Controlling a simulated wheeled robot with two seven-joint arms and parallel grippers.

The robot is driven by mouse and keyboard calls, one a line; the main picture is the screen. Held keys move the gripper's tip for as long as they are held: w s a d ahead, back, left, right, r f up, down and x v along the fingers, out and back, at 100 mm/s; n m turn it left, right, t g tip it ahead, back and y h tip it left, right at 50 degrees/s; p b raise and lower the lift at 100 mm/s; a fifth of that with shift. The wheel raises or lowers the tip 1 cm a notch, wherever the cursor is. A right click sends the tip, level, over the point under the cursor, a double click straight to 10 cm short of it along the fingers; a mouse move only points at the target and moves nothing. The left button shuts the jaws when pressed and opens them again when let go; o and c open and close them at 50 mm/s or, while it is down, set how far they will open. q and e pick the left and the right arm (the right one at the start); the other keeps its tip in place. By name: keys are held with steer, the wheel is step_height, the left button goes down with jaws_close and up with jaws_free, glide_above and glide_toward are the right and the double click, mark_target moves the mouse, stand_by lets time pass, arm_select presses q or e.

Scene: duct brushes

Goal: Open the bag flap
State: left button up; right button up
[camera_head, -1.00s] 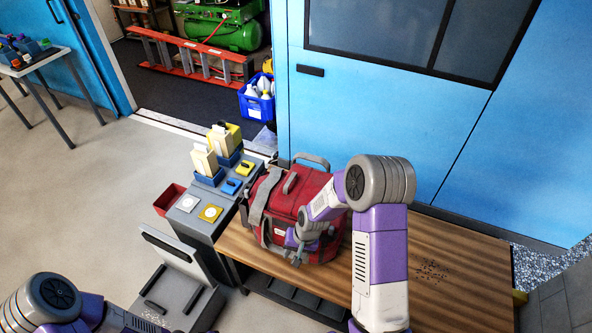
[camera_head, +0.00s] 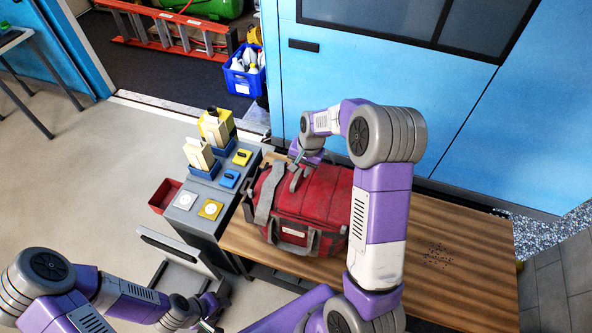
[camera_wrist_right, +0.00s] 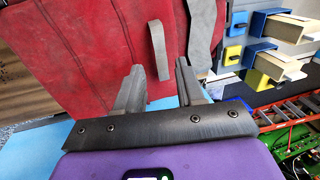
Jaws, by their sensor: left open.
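The red bag (camera_head: 325,190) with grey straps sits on the wooden bench, and its top flap (camera_head: 302,180) lies closed as far as I can see. My right gripper (camera_head: 297,164) is at the bag's back top edge, near a grey strap handle. In the right wrist view, my right gripper (camera_wrist_right: 160,72) has its fingers apart, with a grey strap tab (camera_wrist_right: 159,50) showing between and beyond the tips on the red cloth (camera_wrist_right: 80,60). I cannot tell whether they touch. My left gripper (camera_head: 210,318) is open and low, left of the bench, away from the bag.
A grey stand (camera_head: 195,215) with blue and yellow holders and brushes is left of the bag. A red bin (camera_head: 164,196) sits beside it. The wooden bench (camera_head: 440,235) is mostly clear at right. A blue wall (camera_head: 400,80) is close behind.

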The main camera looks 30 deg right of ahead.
mark_target(296, 177)
steer(key=shift+w+a+f, duration=0.15)
steer(key=shift+f, duration=0.8)
steer(key=shift+w+a+f, duration=0.15)
steer(key=shift+f, duration=0.8)
jaws_close()
